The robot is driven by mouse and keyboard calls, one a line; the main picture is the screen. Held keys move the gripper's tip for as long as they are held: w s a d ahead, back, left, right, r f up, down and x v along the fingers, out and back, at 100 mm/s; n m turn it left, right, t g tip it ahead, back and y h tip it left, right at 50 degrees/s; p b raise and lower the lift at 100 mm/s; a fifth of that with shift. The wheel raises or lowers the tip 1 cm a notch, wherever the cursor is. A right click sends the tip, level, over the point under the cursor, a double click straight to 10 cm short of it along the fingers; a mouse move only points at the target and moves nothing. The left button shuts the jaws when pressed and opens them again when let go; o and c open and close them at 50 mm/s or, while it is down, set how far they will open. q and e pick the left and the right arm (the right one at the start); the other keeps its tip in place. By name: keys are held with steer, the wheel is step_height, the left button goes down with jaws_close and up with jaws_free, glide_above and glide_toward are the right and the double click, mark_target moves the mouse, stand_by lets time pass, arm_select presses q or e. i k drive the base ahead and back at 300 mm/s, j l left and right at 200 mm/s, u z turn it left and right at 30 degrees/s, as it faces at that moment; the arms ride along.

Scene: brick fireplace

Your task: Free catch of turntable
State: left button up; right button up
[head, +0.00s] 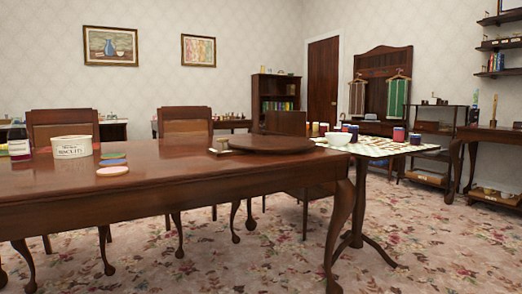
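The turntable (272,144) is a flat, round, dark wooden disc. It lies on the polished wooden table (190,178) near its right end. A small pale, block-like thing (221,145) sits at the turntable's left rim. It is too small to tell whether it touches the rim or is a catch. The turntable's underside is hidden. Neither of my grippers shows in the head view.
A biscuit tin (72,147), a dark bottle (19,140) and several coloured discs (113,171) stand at the table's left. A side table (385,147) with a white bowl (337,138) and jars stands beyond the right end. Chairs (185,123) stand behind.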

mark_target(224, 139)
steer(key=i+j, duration=0.7)
steer(key=j, duration=0.1)
